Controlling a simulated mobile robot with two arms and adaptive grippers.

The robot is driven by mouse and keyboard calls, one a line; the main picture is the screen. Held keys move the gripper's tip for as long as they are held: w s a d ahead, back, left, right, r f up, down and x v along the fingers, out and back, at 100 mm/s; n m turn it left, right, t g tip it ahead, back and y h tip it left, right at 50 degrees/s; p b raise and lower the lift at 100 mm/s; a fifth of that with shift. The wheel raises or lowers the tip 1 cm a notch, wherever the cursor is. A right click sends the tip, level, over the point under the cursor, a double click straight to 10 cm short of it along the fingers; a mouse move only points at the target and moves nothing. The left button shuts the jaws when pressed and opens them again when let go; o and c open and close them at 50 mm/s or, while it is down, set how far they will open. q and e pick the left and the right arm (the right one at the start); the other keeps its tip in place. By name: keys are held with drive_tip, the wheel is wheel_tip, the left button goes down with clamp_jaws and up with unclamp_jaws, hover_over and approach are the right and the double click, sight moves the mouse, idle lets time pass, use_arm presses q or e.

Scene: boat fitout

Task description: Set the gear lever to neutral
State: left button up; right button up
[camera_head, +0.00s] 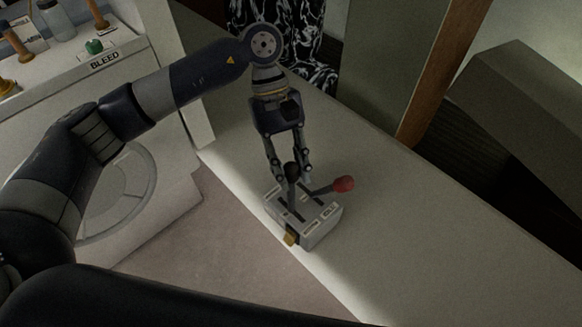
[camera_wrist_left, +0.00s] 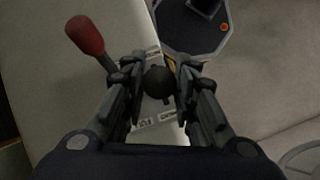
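A grey lever box (camera_head: 322,225) with slots and small labels sits on the pale ledge. It carries a black-knobbed lever (camera_head: 292,170), standing nearly upright, and a red-knobbed lever (camera_head: 343,184), leaning right. Which is the gear lever cannot be read from the labels. My left gripper (camera_head: 290,178) reaches down over the box with its fingers on either side of the black knob. In the left wrist view the black knob (camera_wrist_left: 158,84) sits between the fingers, with little gap; contact is not clear. The red knob (camera_wrist_left: 85,35) is outside the fingers there. My right gripper is not in view.
The pale ledge (camera_head: 420,250) is clear to the right of the box. A wooden post (camera_head: 444,70) and a grey block (camera_head: 530,110) stand beyond it. A counter with a "BLEED" label (camera_head: 104,60) and several knobs is at upper left.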

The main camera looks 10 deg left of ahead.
use_arm(q)
drive_tip(key=shift+o, duration=0.9)
drive_tip(key=v, duration=1.2)
